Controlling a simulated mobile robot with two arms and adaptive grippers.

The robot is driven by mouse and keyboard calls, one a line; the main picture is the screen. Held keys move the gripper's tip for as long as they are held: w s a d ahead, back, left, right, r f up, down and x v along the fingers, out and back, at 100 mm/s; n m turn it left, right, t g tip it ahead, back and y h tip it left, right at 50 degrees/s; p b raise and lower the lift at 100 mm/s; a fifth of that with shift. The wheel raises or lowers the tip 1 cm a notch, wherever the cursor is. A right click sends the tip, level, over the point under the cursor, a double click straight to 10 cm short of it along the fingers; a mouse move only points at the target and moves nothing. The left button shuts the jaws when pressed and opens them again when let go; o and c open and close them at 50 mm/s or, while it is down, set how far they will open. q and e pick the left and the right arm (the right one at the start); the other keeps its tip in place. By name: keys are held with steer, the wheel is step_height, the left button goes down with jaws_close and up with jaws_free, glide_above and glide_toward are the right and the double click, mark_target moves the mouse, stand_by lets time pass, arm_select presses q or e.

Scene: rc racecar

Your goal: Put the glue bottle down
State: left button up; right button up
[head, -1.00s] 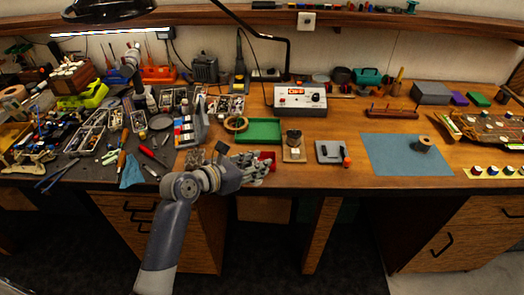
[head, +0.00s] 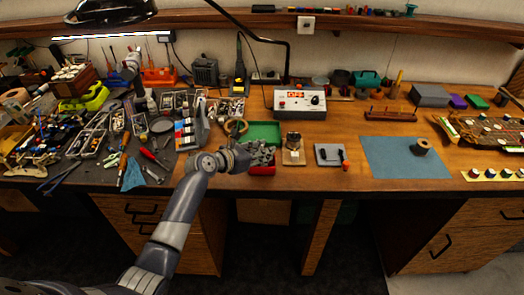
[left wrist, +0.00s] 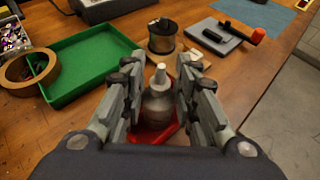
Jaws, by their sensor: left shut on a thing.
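The glue bottle (left wrist: 158,103) is pale grey with a narrow nozzle. In the left wrist view it stands upright between the fingers of my left gripper (left wrist: 161,90), which is shut on it. A red tray-like piece (left wrist: 145,136) shows under and around the bottle's base. I cannot tell whether the bottle touches it. In the head view my left gripper (head: 262,154) is at the bench's front edge, just in front of the green tray (head: 265,128), and the red piece (head: 262,170) shows below it. The bottle is not clear there. My right gripper is not in view.
A tape roll (left wrist: 30,68) lies by the green tray's left side. A spool on a wooden base (head: 293,150) and a grey pad (head: 330,154) with a red-tipped tool lie to the right. A blue mat (head: 390,165) is farther right. Tools crowd the left.

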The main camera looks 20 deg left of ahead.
arm_select(q)
steer(key=shift+f, duration=0.15)
steer(key=o, duration=0.6)
steer(key=shift+f, duration=0.15)
steer(key=shift+c, duration=0.2)
steer(key=o, duration=0.4)
steer(key=shift+r, duration=0.2)
steer(key=v, duration=1.2)
steer(key=shift+b, duration=0.3)
